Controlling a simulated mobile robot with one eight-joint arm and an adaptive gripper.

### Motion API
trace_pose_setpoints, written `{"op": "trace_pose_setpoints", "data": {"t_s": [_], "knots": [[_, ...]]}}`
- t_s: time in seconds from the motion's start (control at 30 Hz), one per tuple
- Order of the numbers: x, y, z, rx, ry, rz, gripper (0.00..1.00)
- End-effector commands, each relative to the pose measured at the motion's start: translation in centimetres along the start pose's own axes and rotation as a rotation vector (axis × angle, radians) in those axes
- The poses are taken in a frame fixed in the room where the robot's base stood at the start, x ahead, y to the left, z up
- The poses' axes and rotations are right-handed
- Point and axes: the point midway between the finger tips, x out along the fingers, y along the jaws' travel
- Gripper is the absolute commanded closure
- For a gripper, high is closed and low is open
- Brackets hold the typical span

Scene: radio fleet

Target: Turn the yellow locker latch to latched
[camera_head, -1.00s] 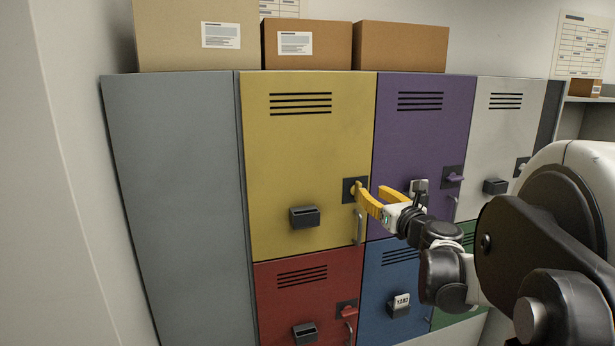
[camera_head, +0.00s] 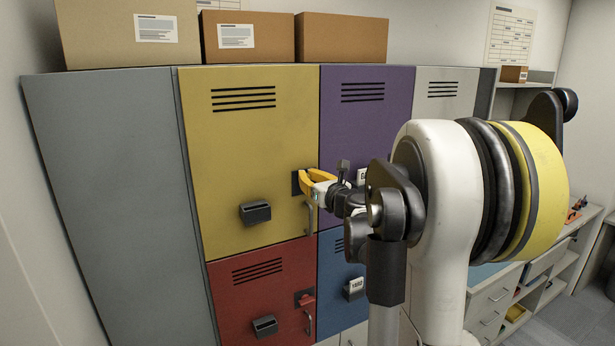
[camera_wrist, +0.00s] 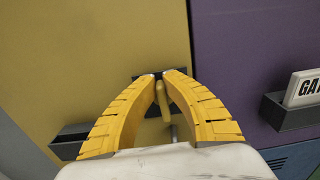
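The yellow locker door (camera_head: 245,150) is closed flat in its frame. Its latch is a small yellow lever (camera_wrist: 162,101) on a dark plate (camera_head: 296,183) near the door's right edge. In the wrist view the lever points mostly down, slightly tilted. My gripper (camera_wrist: 162,74) has its yellow fingers drawn close together at the latch, one on each side of the lever, and appears shut on it. In the head view my gripper (camera_head: 303,183) reaches the plate from the right and hides most of the latch.
A metal handle (camera_head: 310,218) sits just below the latch, and a dark holder (camera_head: 255,212) is on the door. Purple (camera_head: 352,115), red (camera_head: 262,290) and blue lockers adjoin. Cardboard boxes (camera_head: 245,40) stand on top. My arm covers the right-hand lockers. A workbench (camera_head: 500,300) is at right.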

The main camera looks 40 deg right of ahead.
Motion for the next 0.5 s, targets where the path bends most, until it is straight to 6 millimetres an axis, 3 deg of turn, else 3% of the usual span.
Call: {"op": "trace_pose_setpoints", "data": {"t_s": [0.5], "knots": [[-0.02, 0.20, -0.14, -0.067, 0.000, 0.000, 1.00]]}}
